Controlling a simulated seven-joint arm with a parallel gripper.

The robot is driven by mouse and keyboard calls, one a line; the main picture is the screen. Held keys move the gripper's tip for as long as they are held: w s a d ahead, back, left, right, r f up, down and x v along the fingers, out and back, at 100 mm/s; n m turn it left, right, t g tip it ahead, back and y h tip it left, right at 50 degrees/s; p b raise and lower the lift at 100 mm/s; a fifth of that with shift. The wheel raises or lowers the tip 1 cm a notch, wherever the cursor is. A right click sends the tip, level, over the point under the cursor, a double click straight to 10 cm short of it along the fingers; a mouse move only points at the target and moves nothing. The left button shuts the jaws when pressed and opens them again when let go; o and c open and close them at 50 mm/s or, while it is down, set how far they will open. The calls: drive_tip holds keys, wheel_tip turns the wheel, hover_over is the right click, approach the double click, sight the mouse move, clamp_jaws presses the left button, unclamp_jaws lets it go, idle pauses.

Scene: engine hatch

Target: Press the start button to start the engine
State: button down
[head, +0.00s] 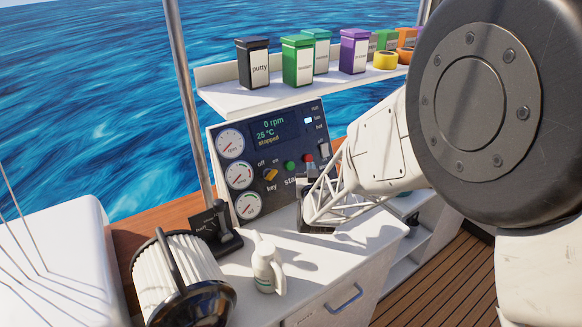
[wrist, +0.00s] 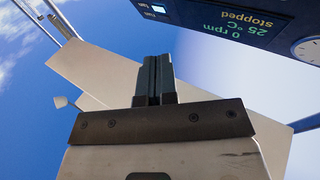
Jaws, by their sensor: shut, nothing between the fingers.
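The control panel (head: 262,150) stands upright at the back of the white counter. Its display (head: 275,128) reads 0 rpm, 25 °C, stopped, and also shows upside down in the wrist view (wrist: 232,28). A round green button (head: 290,166) sits between the yellow key switch (head: 271,174) and a red button (head: 308,158). The label below the green button begins "sta"; the rest is hidden by my gripper. My gripper (head: 309,172) is near the panel, right of the green button and below the red one. Its fingers (wrist: 155,60) are together and empty. Contact with the panel cannot be told.
Three gauges (head: 239,175) line the panel's left side. A shelf (head: 290,98) above holds several tins, including putty (head: 253,62). A throttle lever (head: 217,230), a white bottle (head: 265,265) and a ribbed filter (head: 175,277) stand on the left. The counter front is partly clear.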

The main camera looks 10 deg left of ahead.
sight(292, 162)
drive_tip(key=shift+w+a+f, duration=0.6)
drive_tip(key=shift+w+a, duration=0.3)
drive_tip(key=shift+w+a+f, duration=0.6)
drive_tip(key=shift+w+a, duration=0.35)
drive_tip(key=shift+w+a+f, duration=0.6)
drive_tip(key=shift+w+a, duration=0.3)
drive_tip(key=shift+w+a+f, duration=0.55)
drive_tip(key=shift+w+a, duration=0.25)
drive_tip(key=shift+a, duration=0.05)
idle(2.7)
drive_tip(key=shift+s, duration=0.1)
drive_tip(key=shift+s+d+r, duration=0.5)
drive_tip(key=shift+s+d, duration=0.2)
drive_tip(key=shift+d, duration=0.05)
drive_tip(key=shift+d, duration=0.1)
idle(0.3)
